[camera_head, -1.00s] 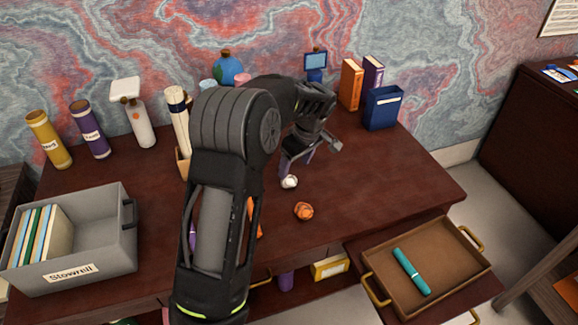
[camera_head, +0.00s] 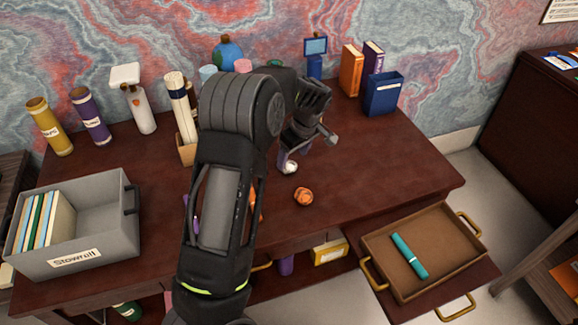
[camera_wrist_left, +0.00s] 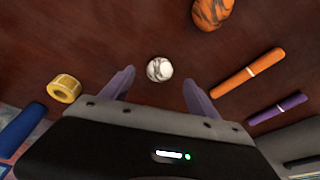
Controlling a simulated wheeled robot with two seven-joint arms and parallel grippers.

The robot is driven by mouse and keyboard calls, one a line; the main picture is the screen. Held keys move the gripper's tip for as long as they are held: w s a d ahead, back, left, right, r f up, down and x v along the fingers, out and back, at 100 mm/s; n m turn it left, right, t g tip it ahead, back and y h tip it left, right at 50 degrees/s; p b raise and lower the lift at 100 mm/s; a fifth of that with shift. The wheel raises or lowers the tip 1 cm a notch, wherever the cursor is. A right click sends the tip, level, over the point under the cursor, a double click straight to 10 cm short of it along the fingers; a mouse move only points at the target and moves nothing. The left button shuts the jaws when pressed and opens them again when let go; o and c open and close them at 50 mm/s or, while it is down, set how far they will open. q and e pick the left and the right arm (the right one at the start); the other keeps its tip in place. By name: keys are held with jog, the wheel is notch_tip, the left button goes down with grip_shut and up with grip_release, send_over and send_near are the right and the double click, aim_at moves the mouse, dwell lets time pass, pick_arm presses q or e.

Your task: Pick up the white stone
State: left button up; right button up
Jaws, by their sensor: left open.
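The white stone (camera_head: 291,167) lies on the dark red desk, a small ball with dark veins. In the left wrist view the white stone (camera_wrist_left: 159,69) sits just beyond and between the spread fingertips. My left gripper (camera_head: 286,160) is low over the desk at the stone, and it also shows in the left wrist view (camera_wrist_left: 158,78). Its purple fingers are open and hold nothing. In the head view a finger is beside the stone and partly hides its surroundings. My right gripper is not in view.
An orange stone (camera_head: 303,196) lies close by. The wrist view shows an orange marker (camera_wrist_left: 250,73), a purple marker (camera_wrist_left: 277,108) and a tape roll (camera_wrist_left: 64,88). A grey file box (camera_head: 112,218) stands left; a tray (camera_head: 440,262) with a teal marker is front right.

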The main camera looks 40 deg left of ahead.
aim_at(290, 163)
pick_arm(q)
jog(key=p+x, duration=0.1)
jog(key=x, duration=0.4)
jog(key=shift+r, duration=0.1)
dwell(0.4)
grip_shut()
dwell(0.6)
